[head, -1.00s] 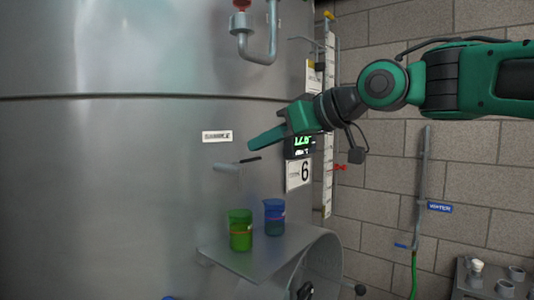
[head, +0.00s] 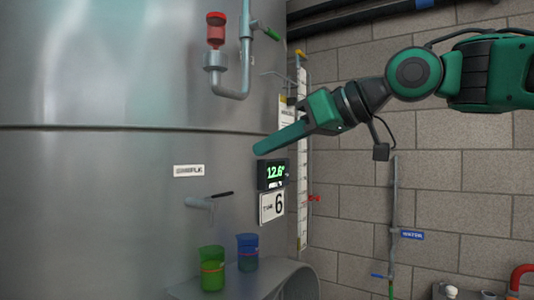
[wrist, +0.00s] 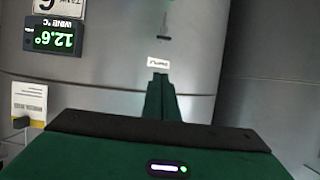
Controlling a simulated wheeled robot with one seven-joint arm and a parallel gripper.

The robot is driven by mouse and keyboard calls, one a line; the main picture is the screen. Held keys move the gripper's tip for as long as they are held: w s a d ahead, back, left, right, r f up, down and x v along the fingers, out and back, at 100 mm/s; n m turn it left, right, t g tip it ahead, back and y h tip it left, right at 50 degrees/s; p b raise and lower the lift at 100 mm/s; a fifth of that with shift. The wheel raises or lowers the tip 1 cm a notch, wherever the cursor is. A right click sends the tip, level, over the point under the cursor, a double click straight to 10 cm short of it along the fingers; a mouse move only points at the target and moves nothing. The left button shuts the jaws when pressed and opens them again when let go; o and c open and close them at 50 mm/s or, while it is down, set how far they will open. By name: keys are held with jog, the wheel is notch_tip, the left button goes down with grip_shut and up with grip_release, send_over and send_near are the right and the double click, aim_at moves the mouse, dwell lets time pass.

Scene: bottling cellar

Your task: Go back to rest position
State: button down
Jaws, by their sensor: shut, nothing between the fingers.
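My gripper (head: 256,150) is shut and empty in the head view. It points left toward the steel tank wall, above the sample tap (head: 200,203) and apart from the shelf below. In the wrist view the closed fingers (wrist: 160,80) point at the tank, with the sample label (wrist: 158,63) just beyond them. A green beaker (head: 212,270) and a blue beaker (head: 247,252) stand side by side on the shelf (head: 190,290), well below my gripper.
The steel tank (head: 120,180) fills the left side. A display reading 12.6° (head: 272,173) and a tank sign with a 6 (head: 271,206) are close under my gripper. A pipe with a red-topped fitting (head: 216,30) hangs above. Open room lies before the brick wall (head: 450,180) at right.

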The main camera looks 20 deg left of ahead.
dwell(0.3)
jog(key=w+d+f+m+t+h, duration=0.2)
jog(key=w+d+f+m+h, duration=0.15)
jog(key=d+f, duration=0.4)
jog(key=w+d+f+m+t+h, duration=0.1)
jog(key=w+d+f+m+h, duration=0.3)
jog(key=d, duration=0.6)
jog(key=s+d+f+m+h, duration=0.1)
jog(key=d+f+m+h, duration=0.25)
jog(key=d+f, duration=1.25)
jog(key=s+d+f+m+g+h, duration=0.1)
jog(key=s+d+f+m+g, duration=0.15)
jog(key=s+d+f, duration=0.45)
jog(key=s+d+f+m+g+h, duration=0.1)
jog(key=s+d+f+m, duration=0.2)
jog(key=s+d, duration=0.4)
jog(key=s+d+f+m+g, duration=0.2)
jog(key=s+d+f, duration=0.1)
jog(key=s, duration=0.4)
jog(key=s+d+f+m+g, duration=0.2)
jog(key=s+d+f, duration=0.1)
jog(key=s+f, duration=0.2)
jog(key=shift+s+d+f, duration=0.25)
jog(key=shift+s, duration=0.9)
jog(key=shift+w, duration=0.15)
